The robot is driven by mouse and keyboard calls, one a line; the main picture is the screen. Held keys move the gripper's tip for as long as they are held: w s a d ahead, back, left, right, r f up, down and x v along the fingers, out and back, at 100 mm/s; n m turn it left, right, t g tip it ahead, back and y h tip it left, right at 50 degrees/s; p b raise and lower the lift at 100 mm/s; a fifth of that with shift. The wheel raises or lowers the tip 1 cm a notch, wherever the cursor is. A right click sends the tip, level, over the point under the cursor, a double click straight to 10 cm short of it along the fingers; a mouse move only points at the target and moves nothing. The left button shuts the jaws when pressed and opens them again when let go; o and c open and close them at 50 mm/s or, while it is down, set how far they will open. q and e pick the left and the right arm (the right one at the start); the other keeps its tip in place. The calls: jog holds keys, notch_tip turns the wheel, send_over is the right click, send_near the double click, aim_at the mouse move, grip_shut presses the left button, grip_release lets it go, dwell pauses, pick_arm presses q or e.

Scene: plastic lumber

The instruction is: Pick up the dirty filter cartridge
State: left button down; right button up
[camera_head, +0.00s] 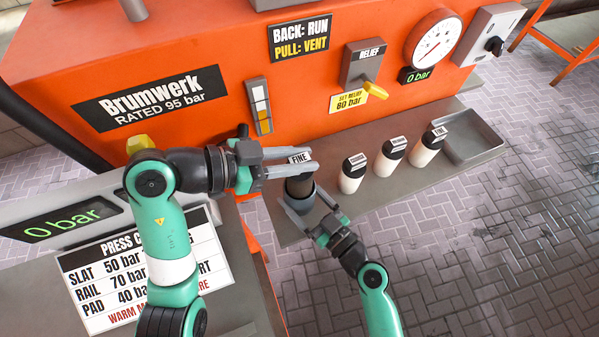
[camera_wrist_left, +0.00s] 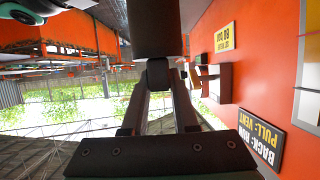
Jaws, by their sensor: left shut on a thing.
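The dirty filter cartridge (camera_head: 299,186) is dark brown, with a label reading FINE at its top. It stands upright at or in a dark grey cup (camera_head: 301,203) at the left of the grey shelf. My left gripper (camera_head: 308,163) is shut on its top from the left. In the left wrist view the cartridge (camera_wrist_left: 157,28) is a dark cylinder beyond the fingertips (camera_wrist_left: 157,72). My right gripper (camera_head: 303,198) has its fingers on either side of the cup; whether they press on it I cannot tell. How deep the cartridge sits is hidden.
Several white cartridges with dark labelled caps, one of them (camera_head: 353,178), stand on the shelf (camera_head: 395,200) to the right. An empty grey tray (camera_head: 472,140) lies at the shelf's right end. The orange machine front (camera_head: 210,55) with its yellow relief lever (camera_head: 370,88) rises behind.

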pick_arm(q)
notch_tip(320, 180, up, 11)
pick_arm(e)
jog(key=o, duration=1.4)
jog(key=v, duration=1.2)
